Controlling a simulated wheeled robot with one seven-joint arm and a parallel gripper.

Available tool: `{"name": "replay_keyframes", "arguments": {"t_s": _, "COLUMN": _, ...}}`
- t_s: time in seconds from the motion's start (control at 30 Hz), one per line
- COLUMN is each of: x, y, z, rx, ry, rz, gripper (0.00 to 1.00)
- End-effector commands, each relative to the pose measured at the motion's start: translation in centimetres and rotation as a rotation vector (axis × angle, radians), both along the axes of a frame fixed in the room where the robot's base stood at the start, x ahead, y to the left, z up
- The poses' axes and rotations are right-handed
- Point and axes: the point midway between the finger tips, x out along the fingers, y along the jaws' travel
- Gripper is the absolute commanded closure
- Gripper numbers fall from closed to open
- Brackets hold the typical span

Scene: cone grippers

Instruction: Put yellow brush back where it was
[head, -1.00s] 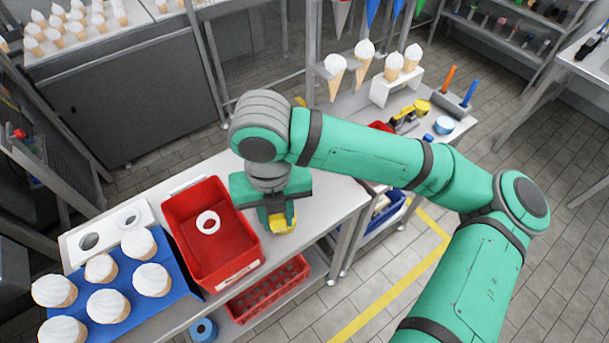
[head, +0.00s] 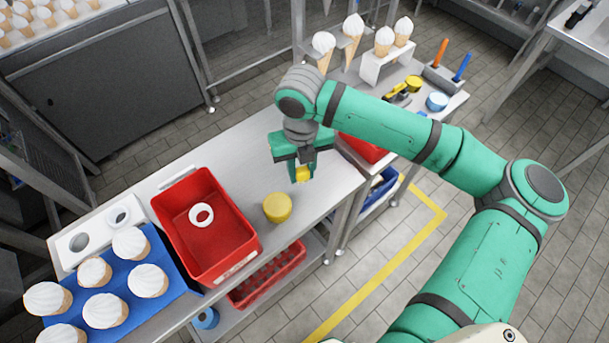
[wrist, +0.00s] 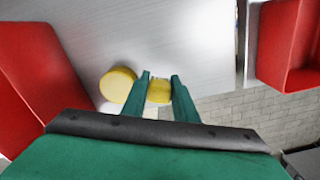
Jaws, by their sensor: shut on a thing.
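My gripper (head: 303,179) is shut on a small yellow thing, which I take to be the yellow brush (head: 303,174). It is held near the right part of the metal table (head: 340,186); its height above the top is hard to judge. The fingers hide much of it. In the wrist view the brush (wrist: 160,91) shows between the fingertips (wrist: 160,82). A round yellow piece (head: 277,207) stands on the table to the left of my gripper, apart from it; it also shows in the wrist view (wrist: 117,85).
A red bin (head: 237,250) with a white ring (head: 201,215) stands left of the yellow piece. A blue tray (head: 170,280) of cones is further left. Behind right, a second table holds a holder with orange and blue sticks (head: 462,67) and a cone stand (head: 377,68).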

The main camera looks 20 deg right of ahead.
Motion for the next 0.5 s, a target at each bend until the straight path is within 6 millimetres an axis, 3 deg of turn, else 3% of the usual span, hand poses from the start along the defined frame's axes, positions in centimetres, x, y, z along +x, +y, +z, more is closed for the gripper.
{"name": "replay_keyframes", "arguments": {"t_s": 0.27, "x": 0.8, "y": -1.0, "z": -1.5, "rx": 0.0, "ry": 0.0, "rz": -0.002, "gripper": 0.92}}
{"name": "replay_keyframes", "arguments": {"t_s": 0.5, "x": 1.1, "y": -1.2, "z": -4.5, "rx": 0.0, "ry": 0.001, "rz": 0.003, "gripper": 0.92}}
